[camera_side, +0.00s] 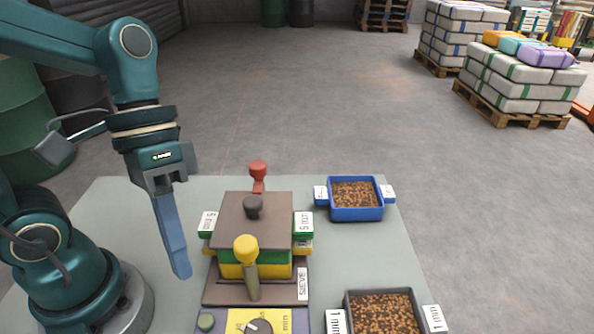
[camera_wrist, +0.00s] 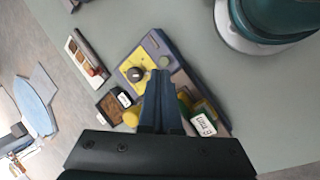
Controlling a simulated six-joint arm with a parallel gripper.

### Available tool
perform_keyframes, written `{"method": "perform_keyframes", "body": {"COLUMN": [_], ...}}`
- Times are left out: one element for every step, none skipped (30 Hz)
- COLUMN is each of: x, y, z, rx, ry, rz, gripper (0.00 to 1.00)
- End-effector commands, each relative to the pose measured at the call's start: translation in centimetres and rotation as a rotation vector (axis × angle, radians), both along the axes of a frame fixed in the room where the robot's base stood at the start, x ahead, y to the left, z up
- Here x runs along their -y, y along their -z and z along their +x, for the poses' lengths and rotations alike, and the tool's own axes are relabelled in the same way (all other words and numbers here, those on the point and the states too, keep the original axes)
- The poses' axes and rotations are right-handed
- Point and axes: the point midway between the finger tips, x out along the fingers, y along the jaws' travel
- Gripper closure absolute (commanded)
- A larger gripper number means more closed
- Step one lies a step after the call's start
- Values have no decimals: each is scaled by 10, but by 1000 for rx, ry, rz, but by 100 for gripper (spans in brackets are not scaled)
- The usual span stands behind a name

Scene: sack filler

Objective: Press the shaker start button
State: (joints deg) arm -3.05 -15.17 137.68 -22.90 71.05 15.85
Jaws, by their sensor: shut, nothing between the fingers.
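The shaker's control panel is at the bottom of the side view, with a yellow dial plate (camera_side: 285,321) and a black knob (camera_side: 258,327). A round green button (camera_side: 206,321) sits left of the plate. In the wrist view the button (camera_wrist: 164,61) shows just beyond my fingertips, beside the yellow plate and knob (camera_wrist: 134,73). My gripper (camera_side: 182,274) is shut and empty, pointing down left of the sieve stack. Its shut fingers also show in the wrist view (camera_wrist: 162,76). The fingertips look apart from the button; the exact height gap is hard to tell.
The sieve stack (camera_side: 253,222) has a dark lid over green and yellow trays. A yellow-topped handle (camera_side: 246,252) and a red-topped handle (camera_side: 258,171) stand by it. A blue tray (camera_side: 356,213) and a dark tray (camera_side: 351,300) of brown grains stand right.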

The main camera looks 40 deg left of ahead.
Motion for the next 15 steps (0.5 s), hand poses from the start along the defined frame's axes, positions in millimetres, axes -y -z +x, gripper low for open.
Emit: {"method": "perform_keyframes", "body": {"x": [-7, -12, -18, -23, -28, -34, -38, -43, -48, -52, -55, -60, -63, -67, -69], "y": [-2, -3, -4, -5, -6, -8, -10, -12, -14, -16, -18, -20, -22, -22, -21], "z": [2, 4, 8, 10, 13, 17, 20, 23, 27, 30, 32, 36, 39, 41, 44], "rx": [93, 143, 209, 258, 306, 368, 413, 453, 504, 537, 569, 606, 629, 645, 652], "ry": [1, 0, -5, -11, -17, -28, -37, -46, -58, -68, -77, -91, -102, -113, -125], "rz": [49, 79, 118, 147, 174, 209, 233, 255, 282, 299, 316, 337, 353, 367, 378], "gripper": [100, 100, 100, 100, 100, 100, 100, 100, 100, 100, 100, 100, 100, 100, 100]}}
